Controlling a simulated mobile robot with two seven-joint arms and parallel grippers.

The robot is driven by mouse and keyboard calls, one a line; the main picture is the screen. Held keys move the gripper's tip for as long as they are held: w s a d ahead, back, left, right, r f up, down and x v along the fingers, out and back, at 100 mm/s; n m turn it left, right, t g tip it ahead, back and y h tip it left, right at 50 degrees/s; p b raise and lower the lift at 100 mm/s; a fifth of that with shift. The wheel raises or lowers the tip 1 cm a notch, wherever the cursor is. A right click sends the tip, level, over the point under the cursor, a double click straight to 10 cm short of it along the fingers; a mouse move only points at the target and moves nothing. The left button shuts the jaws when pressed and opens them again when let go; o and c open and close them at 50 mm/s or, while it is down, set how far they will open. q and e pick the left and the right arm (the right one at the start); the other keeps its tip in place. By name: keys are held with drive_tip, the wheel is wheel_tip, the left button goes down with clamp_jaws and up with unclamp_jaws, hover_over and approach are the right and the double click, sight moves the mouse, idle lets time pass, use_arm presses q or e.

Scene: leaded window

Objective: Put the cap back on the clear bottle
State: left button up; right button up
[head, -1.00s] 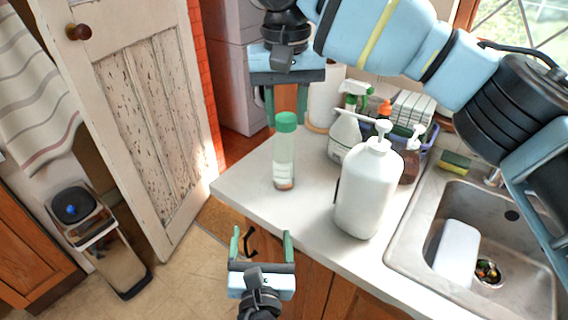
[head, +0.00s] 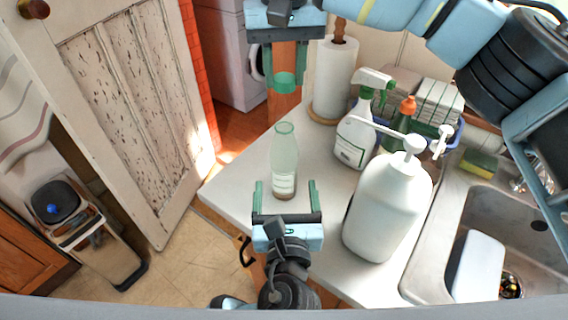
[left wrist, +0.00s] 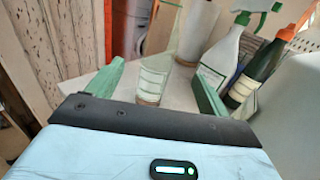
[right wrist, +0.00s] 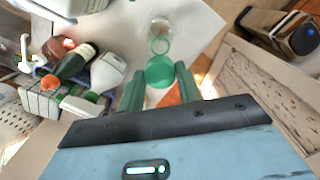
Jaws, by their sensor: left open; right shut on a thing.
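The clear bottle (head: 284,160) stands upright and uncapped near the counter's corner, with a label low on its side. It also shows in the left wrist view (left wrist: 151,84) and in the right wrist view (right wrist: 161,32). The green cap (head: 285,83) is apart from the bottle, above its mouth. My right gripper (head: 284,88) is shut on the cap, which also shows at its fingertips in the right wrist view (right wrist: 160,71). My left gripper (head: 286,186) is open in front of the bottle's lower part. In the left wrist view the bottle appears between its fingers, not visibly gripped.
A large white pump bottle (head: 388,205) stands right of my left gripper. A spray bottle (head: 355,135), a paper towel roll (head: 336,78) and a caddy of bottles are behind. The sink (head: 455,230) is at the right. The counter's left edge is clear.

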drive_tip(key=shift+s+r, duration=0.1)
drive_tip(key=shift+s, duration=0.2)
use_arm(q)
drive_tip(key=w, duration=1.2)
drive_tip(key=shift+a, duration=0.15)
use_arm(e)
drive_tip(key=shift+w, duration=0.2)
use_arm(q)
drive_tip(key=c, duration=1.5)
use_arm(e)
hover_over(284, 119)
drive_tip(key=shift+f, duration=2.55)
